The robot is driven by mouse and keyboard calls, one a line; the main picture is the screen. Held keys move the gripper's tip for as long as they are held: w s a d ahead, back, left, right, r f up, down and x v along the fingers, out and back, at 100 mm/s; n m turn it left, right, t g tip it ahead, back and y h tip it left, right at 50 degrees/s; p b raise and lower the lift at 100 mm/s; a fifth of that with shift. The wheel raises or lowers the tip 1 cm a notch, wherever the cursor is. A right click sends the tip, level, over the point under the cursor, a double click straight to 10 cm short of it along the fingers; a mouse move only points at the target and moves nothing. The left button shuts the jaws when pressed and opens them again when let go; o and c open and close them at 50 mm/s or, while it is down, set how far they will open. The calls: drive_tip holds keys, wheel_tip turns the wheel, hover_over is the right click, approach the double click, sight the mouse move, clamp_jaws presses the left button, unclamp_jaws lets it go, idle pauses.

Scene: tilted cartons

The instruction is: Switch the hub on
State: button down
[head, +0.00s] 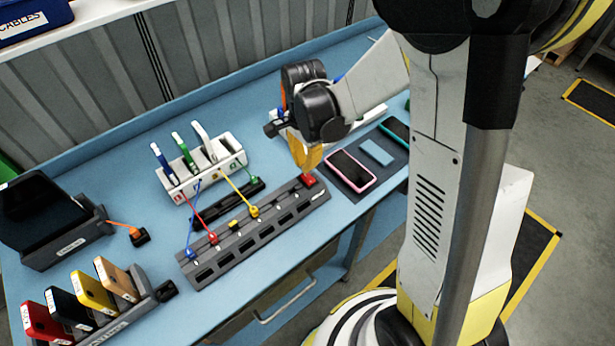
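The hub (262,240) is a long dark grey strip with a row of sockets, lying at a slant on the blue bench. Blue, red and yellow plugs sit along its back edge, with cables running to the white charging rack (207,178). A red switch (309,181) sits at the hub's right end; whether it is on or off is too small to tell. My gripper (308,168) points down just above the red switch. Its yellow fingertips appear to be together with nothing between them. I cannot tell whether they touch the switch.
A pink-edged phone (350,170), a blue slab (377,152) and a teal phone lie on a dark mat right of the hub. A rack of coloured phones (97,290) and a black tablet stand (48,222) are at left.

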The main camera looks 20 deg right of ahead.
drive_tip(key=shift+f+b, duration=1.6)
drive_tip(key=shift+f, duration=0.25)
idle(0.6)
drive_tip(key=shift+r+p, duration=2.55)
drive_tip(key=shift+r, duration=1)
drive_tip(key=s+r+n+t+b, duration=0.3)
drive_tip(key=s+n+b, duration=0.1)
drive_tip(key=s+n, duration=0.2)
drive_tip(key=s+r+n+t+b, duration=0.3)
drive_tip(key=s+n+t+b, duration=0.1)
drive_tip(key=n, duration=0.4)
drive_tip(key=shift+s+b, duration=0.55)
drive_tip(key=shift+s, duration=0.8)
